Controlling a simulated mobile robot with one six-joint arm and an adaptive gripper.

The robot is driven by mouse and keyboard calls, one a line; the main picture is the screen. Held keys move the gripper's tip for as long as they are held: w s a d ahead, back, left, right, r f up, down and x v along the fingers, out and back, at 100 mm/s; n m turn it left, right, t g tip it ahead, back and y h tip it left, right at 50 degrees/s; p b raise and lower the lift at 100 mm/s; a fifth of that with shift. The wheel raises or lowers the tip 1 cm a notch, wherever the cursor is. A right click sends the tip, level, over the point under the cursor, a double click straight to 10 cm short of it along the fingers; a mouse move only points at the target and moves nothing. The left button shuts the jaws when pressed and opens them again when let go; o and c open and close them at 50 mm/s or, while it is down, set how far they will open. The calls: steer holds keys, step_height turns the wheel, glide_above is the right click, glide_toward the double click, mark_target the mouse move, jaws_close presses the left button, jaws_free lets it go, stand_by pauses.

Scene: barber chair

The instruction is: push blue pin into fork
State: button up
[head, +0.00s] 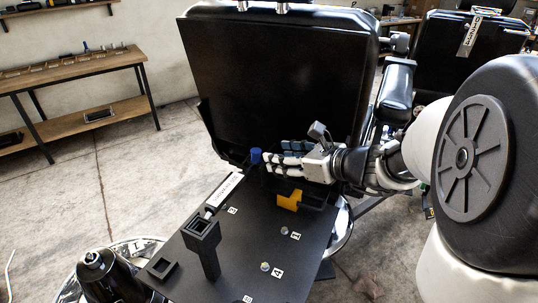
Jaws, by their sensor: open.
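A small blue pin (256,155) stands upright near the back of the black board, in front of the chair's dark backrest. My gripper (268,158) reaches in from the right, its fingers pointing left and ending close beside the pin. The jaws are open and hold nothing visible. I cannot tell whether a fingertip touches the pin. The fork is not clearly distinguishable; the area under the pin is dark and partly covered by the fingers. How deep the pin sits cannot be seen.
A black board (240,262) carries a yellow block (289,200), a tall black post (204,247), a white-labelled bar (223,188) and numbered markers. The black chair backrest (275,75) rises behind. A wooden bench (70,70) stands far left. The floor between is clear.

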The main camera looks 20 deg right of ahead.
steer(key=v, duration=0.4)
stand_by(0.3)
steer(key=s+a+f+n+g, duration=0.2)
steer(key=s+a+n+g, duration=0.2)
steer(key=s+a+n, duration=0.4)
steer(key=s+a+f+n+g, duration=0.2)
steer(key=s+a+n+g, duration=0.1)
steer(key=s+a+n, duration=0.45)
steer(key=s+d+n+h, duration=0.7)
steer(key=s+d+n, duration=0.1)
steer(key=n, duration=0.6)
steer(key=shift+s+d, duration=0.3)
steer(key=shift+s, duration=0.25)
steer(key=shift+c, duration=0.4)
